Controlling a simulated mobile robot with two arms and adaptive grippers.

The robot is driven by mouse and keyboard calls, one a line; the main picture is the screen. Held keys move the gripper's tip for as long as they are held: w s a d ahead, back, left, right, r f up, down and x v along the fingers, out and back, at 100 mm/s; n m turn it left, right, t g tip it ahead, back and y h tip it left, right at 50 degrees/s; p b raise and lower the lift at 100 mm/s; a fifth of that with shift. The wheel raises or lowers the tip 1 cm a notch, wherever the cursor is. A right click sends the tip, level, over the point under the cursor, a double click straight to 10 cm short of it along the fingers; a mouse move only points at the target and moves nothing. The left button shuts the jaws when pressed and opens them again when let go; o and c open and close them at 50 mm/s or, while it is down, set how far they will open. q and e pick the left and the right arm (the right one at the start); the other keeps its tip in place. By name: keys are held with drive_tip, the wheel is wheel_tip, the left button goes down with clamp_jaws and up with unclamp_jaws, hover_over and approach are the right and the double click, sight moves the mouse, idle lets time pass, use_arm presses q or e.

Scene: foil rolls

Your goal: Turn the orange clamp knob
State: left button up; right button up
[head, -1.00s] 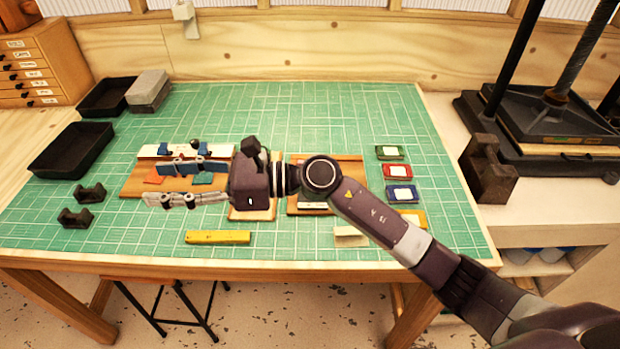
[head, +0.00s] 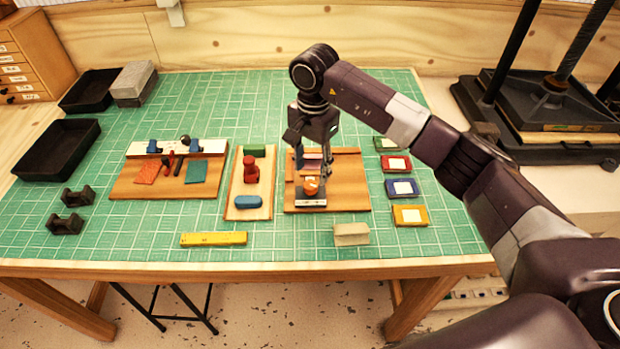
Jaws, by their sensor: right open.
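The orange clamp knob (head: 310,185) sits near the front left of the right-hand wooden board (head: 350,192), just behind a pale metal bar (head: 311,203). My right gripper (head: 314,176) points down over this board, open, with its fingers around or just above the knob. I cannot tell whether the fingers touch it. The fingers and wrist hide part of the clamp behind the knob. My left gripper is not in view.
Left of it stand a board with a red piece (head: 251,170) and a board with orange and teal patches (head: 146,173). Colored pads (head: 397,163) line the right. A beige block (head: 351,234) and yellow bar (head: 214,239) lie in front. The press (head: 550,100) stands far right.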

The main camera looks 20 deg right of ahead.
sight(310, 185)
wheel_tip(310, 185, down, 5)
drive_tip(key=shift+w+a+r+p, duration=0.1)
drive_tip(key=shift+p, duration=0.8)
drive_tip(key=shift+f, duration=0.5)
drive_tip(key=c, duration=1.1)
